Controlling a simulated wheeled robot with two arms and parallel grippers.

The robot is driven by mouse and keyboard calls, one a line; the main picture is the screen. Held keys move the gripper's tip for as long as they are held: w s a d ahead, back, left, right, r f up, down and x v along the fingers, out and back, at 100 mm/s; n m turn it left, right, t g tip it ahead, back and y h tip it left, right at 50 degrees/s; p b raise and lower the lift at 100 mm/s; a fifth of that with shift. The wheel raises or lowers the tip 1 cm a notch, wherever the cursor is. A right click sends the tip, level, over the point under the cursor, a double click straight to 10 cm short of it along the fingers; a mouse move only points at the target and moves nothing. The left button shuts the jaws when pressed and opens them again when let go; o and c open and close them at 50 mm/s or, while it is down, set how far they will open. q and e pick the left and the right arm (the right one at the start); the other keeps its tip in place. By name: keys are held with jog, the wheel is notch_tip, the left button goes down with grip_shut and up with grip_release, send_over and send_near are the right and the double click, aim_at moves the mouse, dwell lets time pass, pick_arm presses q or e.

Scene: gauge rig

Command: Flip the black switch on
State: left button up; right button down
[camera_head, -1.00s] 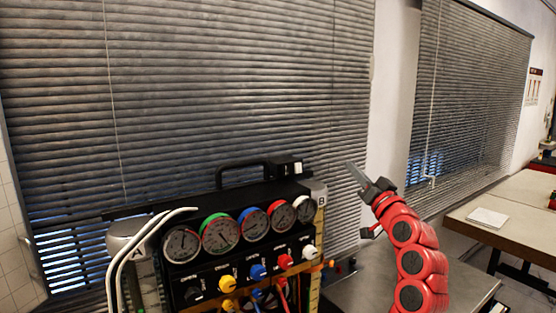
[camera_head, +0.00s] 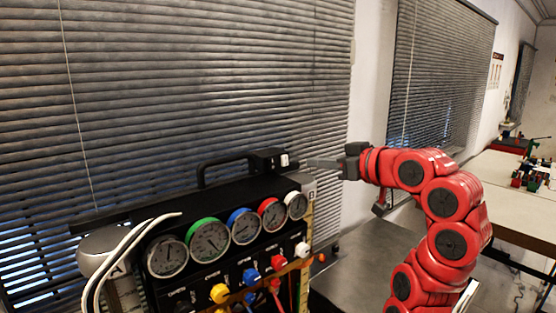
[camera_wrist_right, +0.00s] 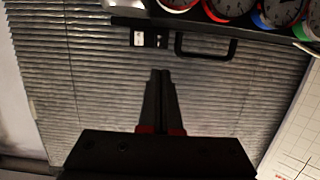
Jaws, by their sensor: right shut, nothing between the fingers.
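The small dark switch box (camera_head: 268,159) sits on top of the black gauge rig at its right end, beside the handle, with a small white patch on its right side. In the right wrist view the box (camera_wrist_right: 151,40) appears near the top, with a white part and a black part side by side; I cannot tell the switch's position. My right gripper (camera_head: 306,163) is shut and empty, its fingers pointing left just right of the box, seemingly a small gap apart. In the wrist view the closed fingertips (camera_wrist_right: 160,73) appear below the box. My left gripper is not in view.
The rig carries a black handle (camera_head: 226,165), a row of gauges (camera_head: 209,240) and coloured knobs (camera_head: 219,293). White hoses (camera_head: 118,257) curve at its left. Window blinds (camera_head: 200,80) hang behind. A grey table (camera_head: 360,280) stands below my right arm.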

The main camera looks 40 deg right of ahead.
jog(key=p, duration=0.6)
send_near(268, 158)
jog(key=x, duration=0.5)
jog(key=shift+w+d, duration=0.1)
jog(key=shift+w, duration=0.15)
jog(key=shift+w+f, duration=0.25)
jog(key=shift+w, duration=0.3)
jog(key=shift+r, duration=0.1)
